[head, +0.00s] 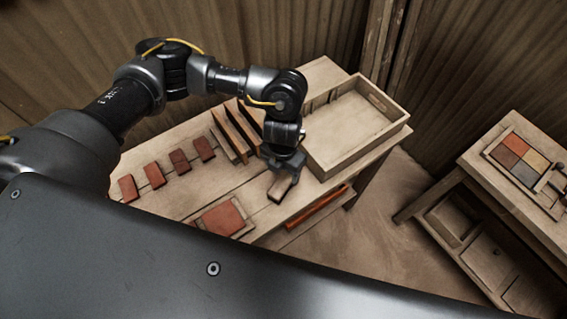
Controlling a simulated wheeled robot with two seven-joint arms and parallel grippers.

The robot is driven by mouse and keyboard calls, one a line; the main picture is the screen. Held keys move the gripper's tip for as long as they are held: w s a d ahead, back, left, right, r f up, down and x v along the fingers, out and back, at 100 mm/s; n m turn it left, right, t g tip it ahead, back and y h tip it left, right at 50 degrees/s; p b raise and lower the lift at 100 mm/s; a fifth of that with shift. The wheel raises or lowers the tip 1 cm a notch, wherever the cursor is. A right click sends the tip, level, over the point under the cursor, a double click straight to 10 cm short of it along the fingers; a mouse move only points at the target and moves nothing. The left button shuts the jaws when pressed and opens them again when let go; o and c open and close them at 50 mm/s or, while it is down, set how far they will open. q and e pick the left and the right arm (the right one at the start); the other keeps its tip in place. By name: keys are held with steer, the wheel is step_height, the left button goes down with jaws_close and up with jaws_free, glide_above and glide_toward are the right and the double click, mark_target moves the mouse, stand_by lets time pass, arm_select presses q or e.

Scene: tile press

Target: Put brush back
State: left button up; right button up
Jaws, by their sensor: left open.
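My left gripper (284,172) is over the front right part of the wooden workbench (180,208), pointing down, with its jaws open. A small pale and dark block-shaped thing (279,188), which looks like the brush, lies on the bench right at the fingertips. The gripper hides part of it, and I cannot tell whether the fingers touch it. My right gripper is not in view.
A wooden open tray (397,127) stands on the bench's right end. Upright boards (228,134) stand behind the gripper. Several red-brown tiles (154,175) lie to the left, and a red slab (222,217) at the front. Another table (488,190) with coloured tiles is at right.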

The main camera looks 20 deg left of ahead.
mark_target(284, 181)
arm_select(q)
steer(key=shift+r+b, duration=0.35)
steer(key=shift+r, duration=1.85)
steer(key=shift+d, duration=0.1)
